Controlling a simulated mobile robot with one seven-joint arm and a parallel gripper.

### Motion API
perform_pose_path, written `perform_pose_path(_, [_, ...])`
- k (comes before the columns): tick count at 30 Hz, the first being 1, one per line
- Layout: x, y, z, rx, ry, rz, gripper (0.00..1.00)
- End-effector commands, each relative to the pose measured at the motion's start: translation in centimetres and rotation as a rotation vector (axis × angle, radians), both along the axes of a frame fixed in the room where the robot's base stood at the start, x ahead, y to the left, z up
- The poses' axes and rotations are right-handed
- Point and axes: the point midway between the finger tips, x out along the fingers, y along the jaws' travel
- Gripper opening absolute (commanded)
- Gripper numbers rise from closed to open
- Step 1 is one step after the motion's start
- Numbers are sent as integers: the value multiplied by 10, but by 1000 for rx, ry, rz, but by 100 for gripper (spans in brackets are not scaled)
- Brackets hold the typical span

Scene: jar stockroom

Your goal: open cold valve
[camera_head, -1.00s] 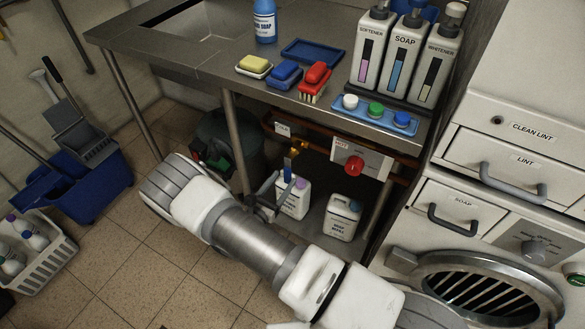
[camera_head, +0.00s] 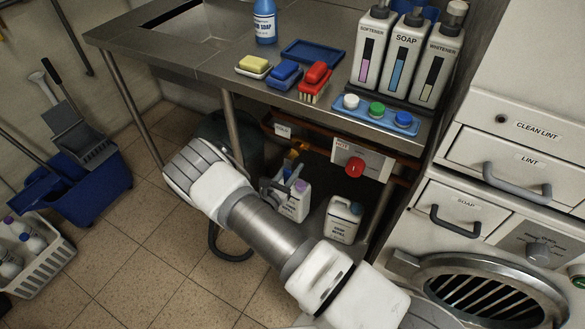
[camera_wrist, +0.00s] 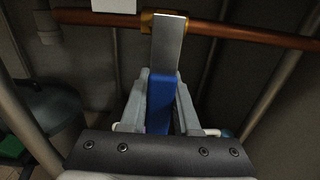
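The cold valve's blue lever (camera_head: 288,171) hangs below a brass fitting on the copper pipe under the sink counter. A white label (camera_head: 283,130), apparently reading COLD, is beside it. In the wrist view the lever (camera_wrist: 160,98) has a blue grip and a bare metal upper part running up to the brass valve body (camera_wrist: 150,22). My gripper (camera_wrist: 163,82) has one grey finger on each side of the blue grip, the tips against it, and looks shut on it. In the head view my gripper (camera_head: 276,186) is partly hidden by my arm.
A red knob (camera_head: 354,168) on a white HOT plate is to the right. White jugs (camera_head: 341,219) stand below on the lower shelf. A dark bin (camera_head: 215,130) is behind my arm, a counter leg (camera_head: 232,125) nearby. The washer (camera_head: 480,240) is at right.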

Motion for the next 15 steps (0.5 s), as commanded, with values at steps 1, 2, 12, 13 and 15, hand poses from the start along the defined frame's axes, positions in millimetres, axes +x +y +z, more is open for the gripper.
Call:
perform_pose_path(1, [0,0,0,0,0,0,11])
perform_pose_path(2, [0,0,0,0,0,0,6])
perform_pose_path(12, [0,0,0,0,0,0,0])
perform_pose_path(13, [0,0,0,0,0,0,0])
perform_pose_path(15, [0,0,0,0,0,0,0])
